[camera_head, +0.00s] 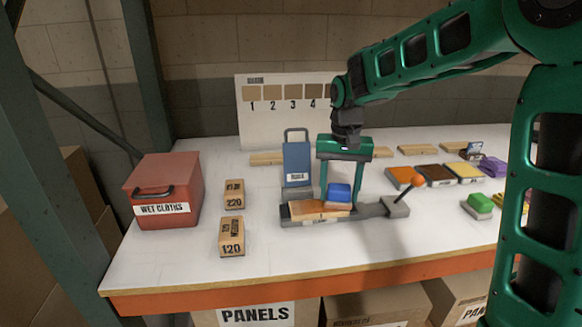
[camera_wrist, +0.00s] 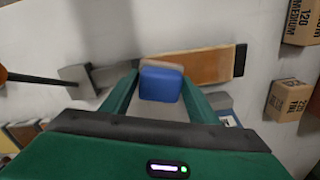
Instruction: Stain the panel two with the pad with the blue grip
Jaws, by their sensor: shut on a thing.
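The pad with the blue grip (camera_head: 339,192) is held between the fingers of my gripper (camera_head: 340,196), which is shut on it. Its blue grip also shows in the wrist view (camera_wrist: 161,84). The pad is at the right part of an orange-brown panel (camera_head: 304,208) lying in a grey clamp jig (camera_head: 365,211). No number is readable on this panel. A board (camera_head: 290,121) at the back carries brown swatches numbered 1 to 4.
An orange-knobbed lever (camera_head: 416,181) rises at the jig's right end. A blue-fronted holder (camera_head: 297,163) stands behind it. Colour trays (camera_head: 442,174) and pads with green (camera_head: 480,202) and purple grips (camera_head: 493,166) are at right. A red cloth box (camera_head: 165,190) and sanding blocks (camera_head: 232,236) are left.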

